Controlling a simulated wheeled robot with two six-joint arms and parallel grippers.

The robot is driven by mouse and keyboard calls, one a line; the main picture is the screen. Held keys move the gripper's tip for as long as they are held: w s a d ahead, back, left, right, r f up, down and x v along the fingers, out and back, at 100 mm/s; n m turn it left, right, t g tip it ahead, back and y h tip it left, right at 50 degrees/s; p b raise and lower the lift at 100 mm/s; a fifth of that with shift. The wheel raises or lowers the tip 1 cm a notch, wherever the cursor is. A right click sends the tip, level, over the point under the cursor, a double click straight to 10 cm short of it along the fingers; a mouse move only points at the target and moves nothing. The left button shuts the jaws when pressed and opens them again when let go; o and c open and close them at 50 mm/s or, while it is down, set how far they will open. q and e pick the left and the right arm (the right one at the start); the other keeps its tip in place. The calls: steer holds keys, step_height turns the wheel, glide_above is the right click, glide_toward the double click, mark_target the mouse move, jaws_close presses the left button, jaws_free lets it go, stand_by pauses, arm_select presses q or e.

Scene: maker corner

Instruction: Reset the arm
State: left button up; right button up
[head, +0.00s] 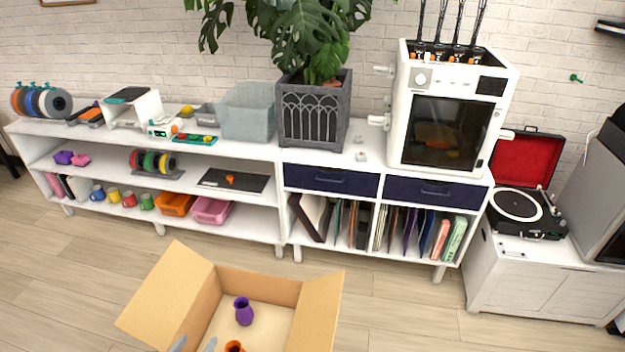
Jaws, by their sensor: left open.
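My left gripper (195,345) shows only as two grey fingertips at the bottom edge of the head view. The fingertips are apart, and nothing shows between them. They are at the left part of an open cardboard box (160,291); I cannot tell how deep they reach. A purple vase (244,312) stands in the box, to the right of the fingertips and apart from them. An orange object (234,346) is partly cut off by the bottom edge. The rest of my left arm is out of view. My right gripper is not in view.
A long white shelf (225,160) stands behind the box, with spools, mugs and bins. A potted plant (315,112) and a white 3D printer (445,108) stand on top. A record player (525,208) is on a cabinet at right. The wooden floor (400,300) is clear.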

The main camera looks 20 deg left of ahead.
arm_select(q)
steer(key=s+a+r+n+g+y, duration=0.15)
steer(key=a+r+n+y, duration=0.35)
steer(key=n, duration=0.6)
steer(key=s+r+n+g+y, duration=0.15)
steer(key=r+n+y, duration=0.25)
steer(key=r+n, duration=0.55)
steer(key=s+d+f+n+g+h, duration=0.2)
steer(key=s+d+n+g+h, duration=0.1)
steer(key=s+d+n+h, duration=0.25)
steer(key=s+d+f+n+g+h, duration=0.2)
steer(key=s+d+n+g+h, duration=0.15)
steer(key=d+n, duration=0.4)
step_height(320, 180, down, 30)
steer(key=a+g+b, duration=0.1)
steer(key=g+b, duration=0.1)
steer(key=b, duration=0.3)
steer(key=s+f+b, duration=0.2)
steer(key=s+f, duration=0.5)
steer(key=f, duration=0.3)
steer(key=s+d+f+h+b, duration=0.1)
steer(key=s+f+b, duration=0.2)
steer(key=s+f, duration=0.4)
step_height(320, 180, down, 4)
steer(key=shift+d+r+g, duration=0.1)
steer(key=shift+d+g, duration=0.1)
steer(key=shift+g, duration=0.25)
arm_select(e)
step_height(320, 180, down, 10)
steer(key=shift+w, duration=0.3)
